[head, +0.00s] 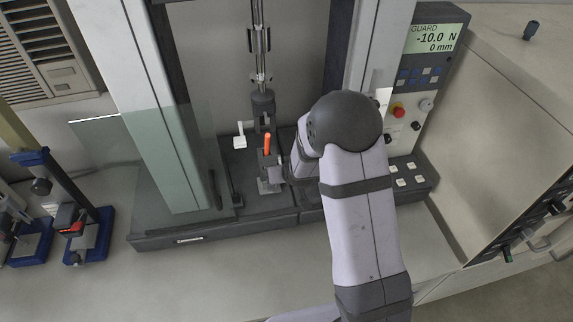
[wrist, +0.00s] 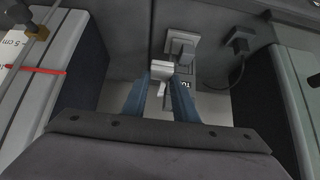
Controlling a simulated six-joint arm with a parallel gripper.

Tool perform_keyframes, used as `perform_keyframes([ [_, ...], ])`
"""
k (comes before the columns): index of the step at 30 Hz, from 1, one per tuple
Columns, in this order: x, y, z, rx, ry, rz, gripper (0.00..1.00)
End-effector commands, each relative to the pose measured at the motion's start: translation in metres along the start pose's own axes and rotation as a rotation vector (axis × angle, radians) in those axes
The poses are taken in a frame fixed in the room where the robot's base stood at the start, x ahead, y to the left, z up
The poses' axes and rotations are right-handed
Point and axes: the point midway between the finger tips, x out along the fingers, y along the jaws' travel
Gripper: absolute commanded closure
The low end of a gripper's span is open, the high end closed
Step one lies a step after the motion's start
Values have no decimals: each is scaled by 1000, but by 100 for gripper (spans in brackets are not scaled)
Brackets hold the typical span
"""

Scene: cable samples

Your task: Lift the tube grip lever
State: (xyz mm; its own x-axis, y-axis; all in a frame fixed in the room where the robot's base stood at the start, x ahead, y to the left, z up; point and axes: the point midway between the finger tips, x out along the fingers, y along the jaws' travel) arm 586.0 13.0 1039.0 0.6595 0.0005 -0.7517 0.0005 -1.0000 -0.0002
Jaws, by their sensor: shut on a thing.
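The tube grip lever (wrist: 162,72) has a pale, light grey end piece. In the wrist view it sits between the two blue fingers of my gripper (wrist: 160,92), which are shut on it. A dark label with the letters "TU" (wrist: 186,85) shows just to the right of the lever. In the head view my wrist and forearm cover most of the gripper, and I cannot make out the held lever there. An orange, tube-like piece (head: 267,144) stands upright at the grip below the vertical rod (head: 261,45) of the test machine.
A white-ended part (head: 239,139) sits left of the orange piece. A clear guard panel (head: 165,165) stands further left. The control panel (head: 420,65) with its red button (head: 398,111) is on the right, its display reading GUARD, -10.0 N, 0 mm. Bare bench lies in front.

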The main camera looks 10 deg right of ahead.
Motion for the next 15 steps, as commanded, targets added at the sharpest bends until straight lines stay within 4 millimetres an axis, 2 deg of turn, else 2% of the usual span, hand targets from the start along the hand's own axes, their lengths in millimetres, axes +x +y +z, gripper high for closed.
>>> perform_keyframes([
  [1,-5,0,-7,2,-23,0,100],
  [15,-5,1,-10,2,-140,1,100],
])
